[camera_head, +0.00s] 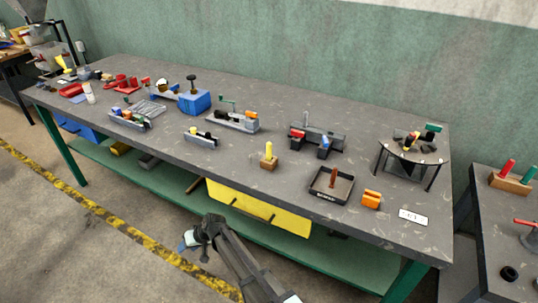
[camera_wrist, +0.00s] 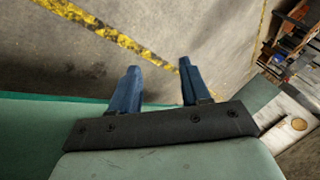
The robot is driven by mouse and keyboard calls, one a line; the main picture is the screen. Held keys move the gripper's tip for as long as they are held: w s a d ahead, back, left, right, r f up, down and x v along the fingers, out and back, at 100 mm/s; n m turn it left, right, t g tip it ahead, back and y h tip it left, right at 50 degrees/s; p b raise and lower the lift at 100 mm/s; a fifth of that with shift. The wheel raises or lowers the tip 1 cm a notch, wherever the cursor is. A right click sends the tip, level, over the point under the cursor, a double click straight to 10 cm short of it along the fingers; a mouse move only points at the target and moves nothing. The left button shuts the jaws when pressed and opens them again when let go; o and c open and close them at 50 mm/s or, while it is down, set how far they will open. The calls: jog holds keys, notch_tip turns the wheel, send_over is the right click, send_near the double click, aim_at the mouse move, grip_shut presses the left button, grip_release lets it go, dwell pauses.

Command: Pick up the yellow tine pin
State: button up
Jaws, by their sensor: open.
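A small yellow pin (camera_head: 268,150) stands upright in a wooden block (camera_head: 268,163) near the front edge of the grey workbench, in the head view. I take it for the yellow tine pin; it is too small to make out tines. My gripper (camera_head: 186,242) is in front of the bench, left of the pin and clear of the tabletop. In the wrist view my gripper (camera_wrist: 159,72) shows two blue fingers spread apart with nothing between them. The pin is not in the wrist view, which looks onto the concrete floor.
A black tray (camera_head: 314,194) with a brown peg and an orange block (camera_head: 371,200) stand right of the wooden block. Grey fixtures (camera_head: 318,139) stand behind. A yellow bin (camera_head: 240,205) hangs below the bench edge. The tabletop just left of the wooden block is clear.

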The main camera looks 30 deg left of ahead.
jog(key=s+a+r+n, duration=0.3)
jog(key=s+a+r, duration=0.2)
jog(key=a+r, duration=0.15)
jog(key=w+d+r+n+t+h, duration=0.1)
jog(key=w+d+r+n+t, duration=0.75)
jog(key=r+n, duration=0.2)
jog(key=w+d+r+n+t+h, duration=0.1)
jog(key=w+d+r+n+t, duration=0.75)
jog(key=w+r, duration=0.2)
jog(key=n+t+h, duration=0.3)
jog(key=t+h, duration=0.1)
jog(key=h, duration=0.1)
send_near(268, 153)
jog(key=w, duration=0.5)
jog(key=shift+w+a+f, duration=0.2)
jog(key=shift+a+f, duration=0.1)
jog(key=shift+a, duration=0.1)
jog(key=shift+w+d+r, duration=0.1)
jog(key=shift+w+d, duration=0.05)
jog(key=shift+w, duration=0.75)
jog(key=shift+w+d+r, duration=0.1)
jog(key=shift+w+d, duration=0.05)
jog(key=shift+w, duration=0.75)
jog(key=shift+w+d+r, duration=0.1)
jog(key=shift+w+d, duration=0.05)
jog(key=shift+w, duration=0.75)
jog(key=shift+c, duration=0.4)
